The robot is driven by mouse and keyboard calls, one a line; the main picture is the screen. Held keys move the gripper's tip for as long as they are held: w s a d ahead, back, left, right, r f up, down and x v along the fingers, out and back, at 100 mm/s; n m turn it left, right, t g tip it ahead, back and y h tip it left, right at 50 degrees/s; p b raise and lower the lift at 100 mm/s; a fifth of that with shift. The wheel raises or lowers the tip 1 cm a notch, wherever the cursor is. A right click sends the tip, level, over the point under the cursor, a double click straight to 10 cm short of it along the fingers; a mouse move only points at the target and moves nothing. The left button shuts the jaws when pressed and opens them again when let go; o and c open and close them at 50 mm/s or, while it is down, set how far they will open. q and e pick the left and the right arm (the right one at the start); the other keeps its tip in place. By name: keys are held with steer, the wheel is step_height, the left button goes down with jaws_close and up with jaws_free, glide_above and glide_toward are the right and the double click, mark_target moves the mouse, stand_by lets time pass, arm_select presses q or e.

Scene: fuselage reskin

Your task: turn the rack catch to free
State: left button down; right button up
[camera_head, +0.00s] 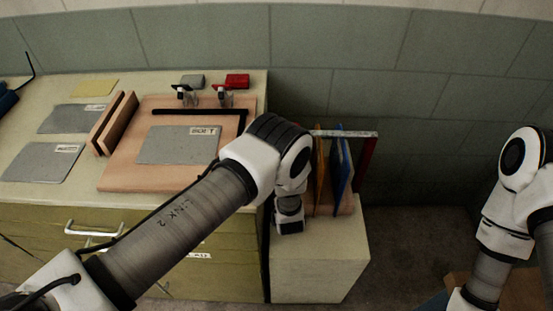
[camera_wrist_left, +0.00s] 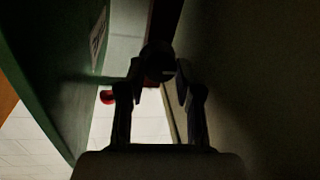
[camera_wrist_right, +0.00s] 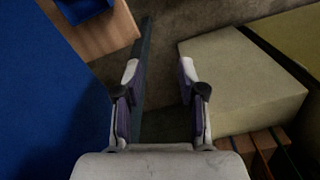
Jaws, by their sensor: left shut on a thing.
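The rack (camera_head: 345,134) stands on a pale block right of the workbench, with upright coloured panels in it. My left wrist is in front of the rack's left end, and the arm hides the gripper in the head view. In the left wrist view my left gripper (camera_wrist_left: 160,82) is shut on a dark rounded part (camera_wrist_left: 158,60), which looks like the rack catch. The picture is too dark to tell how the catch is turned. A small red piece (camera_wrist_left: 107,97) shows left of the fingers. My right gripper (camera_wrist_right: 159,82) is open and empty in the right wrist view.
A green panel (camera_wrist_left: 45,70) stands close left of the left fingers, and a dark wall (camera_wrist_left: 255,70) is close on their right. The workbench holds grey sheets (camera_head: 180,145), wooden strips (camera_head: 112,125) and small clamps (camera_head: 185,95). Below the right gripper is a pale block (camera_wrist_right: 240,80).

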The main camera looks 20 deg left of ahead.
arm_select(q)
steer(key=shift+a+r+n+g+h+p, duration=0.1)
steer(key=shift+n+g+h+p, duration=0.25)
steer(key=shift+n, duration=1.2)
steer(key=shift+n+g+h+p, duration=0.15)
steer(key=shift+n+p, duration=0.35)
steer(key=shift+n, duration=1.05)
steer(key=c, duration=1.1)
jaws_free()
steer(key=shift+o, duration=0.2)
